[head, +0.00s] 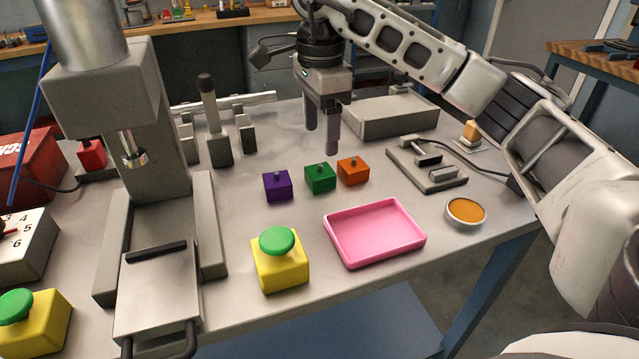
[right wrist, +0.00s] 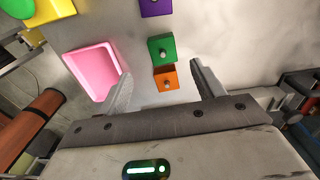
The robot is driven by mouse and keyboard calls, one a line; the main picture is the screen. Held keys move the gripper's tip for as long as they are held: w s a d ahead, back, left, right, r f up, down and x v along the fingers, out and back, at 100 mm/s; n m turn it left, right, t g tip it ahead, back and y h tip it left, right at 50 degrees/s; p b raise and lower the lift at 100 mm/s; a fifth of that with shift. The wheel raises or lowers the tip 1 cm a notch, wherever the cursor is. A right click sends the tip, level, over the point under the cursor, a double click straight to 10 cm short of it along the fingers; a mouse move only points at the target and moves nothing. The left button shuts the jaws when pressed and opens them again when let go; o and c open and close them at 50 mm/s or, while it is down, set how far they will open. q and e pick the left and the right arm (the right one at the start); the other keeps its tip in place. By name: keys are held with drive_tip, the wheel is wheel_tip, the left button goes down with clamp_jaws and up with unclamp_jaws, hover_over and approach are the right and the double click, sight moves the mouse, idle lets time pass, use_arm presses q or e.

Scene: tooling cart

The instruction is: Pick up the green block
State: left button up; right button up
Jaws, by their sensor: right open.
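The green block (head: 320,178), a small cube with a grey knob on top, stands on the grey table between the purple block (head: 278,186) and the orange block (head: 353,171). In the right wrist view the green block (right wrist: 162,48) lies beyond the gap between the fingers, with the orange block (right wrist: 166,78) nearer. My right gripper (head: 322,140) is open and empty, pointing down above and behind the blocks in the head view. It also shows in the right wrist view (right wrist: 160,88). My left gripper is in neither view.
A pink tray (head: 374,232) and a yellow box with a green button (head: 280,262) stand in front of the blocks. A grey press (head: 150,180) stands at left. A metal fixture (head: 427,165) and a round dish (head: 466,212) are at right.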

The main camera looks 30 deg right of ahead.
sight(320, 165)
drive_tip(key=f, duration=0.8)
drive_tip(key=shift+w+d+f, duration=0.15)
drive_tip(key=shift+w+f, duration=0.05)
drive_tip(key=c, duration=1.2)
